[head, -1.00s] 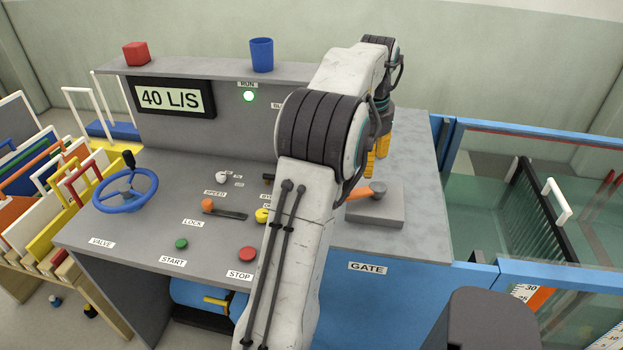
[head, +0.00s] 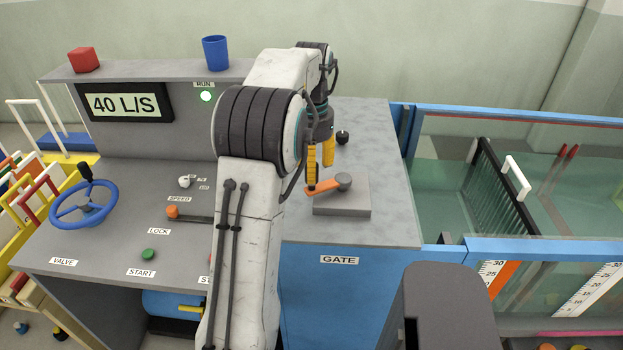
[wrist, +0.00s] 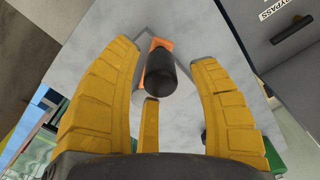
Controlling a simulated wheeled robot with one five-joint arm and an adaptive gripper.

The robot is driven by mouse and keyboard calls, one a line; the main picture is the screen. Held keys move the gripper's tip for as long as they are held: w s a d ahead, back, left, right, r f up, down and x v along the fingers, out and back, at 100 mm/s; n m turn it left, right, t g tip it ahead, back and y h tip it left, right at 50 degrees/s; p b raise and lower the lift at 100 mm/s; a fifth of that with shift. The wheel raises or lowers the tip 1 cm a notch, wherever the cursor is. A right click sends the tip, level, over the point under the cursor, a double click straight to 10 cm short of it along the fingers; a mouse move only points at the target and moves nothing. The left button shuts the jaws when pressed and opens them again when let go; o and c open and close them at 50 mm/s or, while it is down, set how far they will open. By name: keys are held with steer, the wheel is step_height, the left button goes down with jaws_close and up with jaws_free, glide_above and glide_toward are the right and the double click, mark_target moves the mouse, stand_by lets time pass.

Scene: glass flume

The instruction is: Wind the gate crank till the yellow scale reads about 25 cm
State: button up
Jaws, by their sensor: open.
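The gate crank has an orange arm (head: 322,187) on a grey hub (head: 344,181), above a grey block marked GATE. The arm points left. My gripper (head: 319,172) is open over the crank's left end. In the wrist view, the crank's black upright handle (wrist: 160,74) shows between the spread yellow fingers of my gripper (wrist: 165,100), with no clear contact. The fingers hide the handle in the head view. A white scale with an orange strip (head: 492,271) and another white scale (head: 588,290) are on the flume; I cannot make out a yellow one or a level.
A black knob (head: 342,137) stands on the bench behind my gripper. The blue-framed glass flume (head: 540,249) is at the right, with a dark slatted gate (head: 500,185). A blue valve wheel (head: 84,205) is at the left. The display (head: 124,104) reads 40 L/S.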

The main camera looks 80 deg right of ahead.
steer(key=shift+f, duration=1.9)
steer(key=shift+o, duration=0.3)
jaws_close()
